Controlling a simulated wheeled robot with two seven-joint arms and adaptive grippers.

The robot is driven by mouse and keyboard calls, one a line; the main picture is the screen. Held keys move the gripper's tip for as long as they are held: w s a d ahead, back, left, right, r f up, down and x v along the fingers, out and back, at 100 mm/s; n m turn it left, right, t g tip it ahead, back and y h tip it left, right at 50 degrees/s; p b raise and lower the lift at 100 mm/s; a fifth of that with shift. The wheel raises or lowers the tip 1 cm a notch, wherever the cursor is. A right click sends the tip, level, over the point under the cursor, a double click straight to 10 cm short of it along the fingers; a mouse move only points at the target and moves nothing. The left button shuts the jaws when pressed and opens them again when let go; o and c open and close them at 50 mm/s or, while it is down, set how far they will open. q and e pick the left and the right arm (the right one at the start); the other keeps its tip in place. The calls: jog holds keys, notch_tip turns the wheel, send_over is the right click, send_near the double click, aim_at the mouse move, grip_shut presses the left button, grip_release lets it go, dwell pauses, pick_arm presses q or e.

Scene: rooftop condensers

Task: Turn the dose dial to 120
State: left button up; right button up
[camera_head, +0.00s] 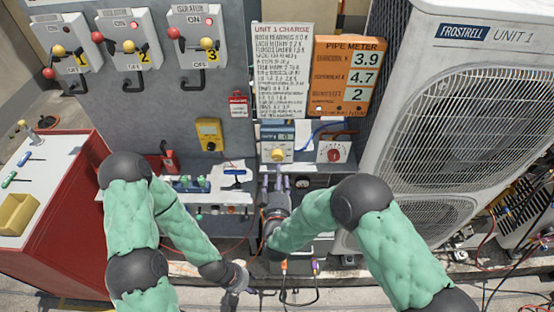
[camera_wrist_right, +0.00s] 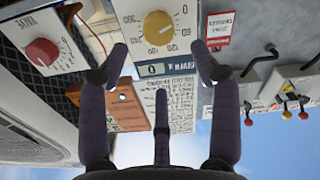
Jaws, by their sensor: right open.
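The dose dial is a yellow knob (camera_head: 278,155) on a white box below the charge sheet. In the right wrist view the knob (camera_wrist_right: 158,28) appears upside down, ringed by numbers including 0, 60 and 120. A small display (camera_wrist_right: 152,69) beside it reads 0. My right gripper (camera_head: 278,180) is just below the knob in the head view. Its fingers (camera_wrist_right: 163,62) are spread, with nothing between them, and apart from the knob. My left gripper (camera_head: 240,284) hangs low near the ground; its fingers are too small to read.
A white box with a red valve knob (camera_head: 334,154) stands right of the dial. A pipe meter (camera_head: 346,75) reads 3.9, 4.7 and 2. The condenser unit (camera_head: 450,110) fills the right. Isolator switches (camera_head: 200,35) line the upper left, above a yellow multimeter (camera_head: 209,134). A red cabinet (camera_head: 70,205) stands left.

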aim_at(277, 157)
jog(key=w, duration=0.7)
jog(key=shift+w, duration=0.3)
jog(key=c, duration=1.1)
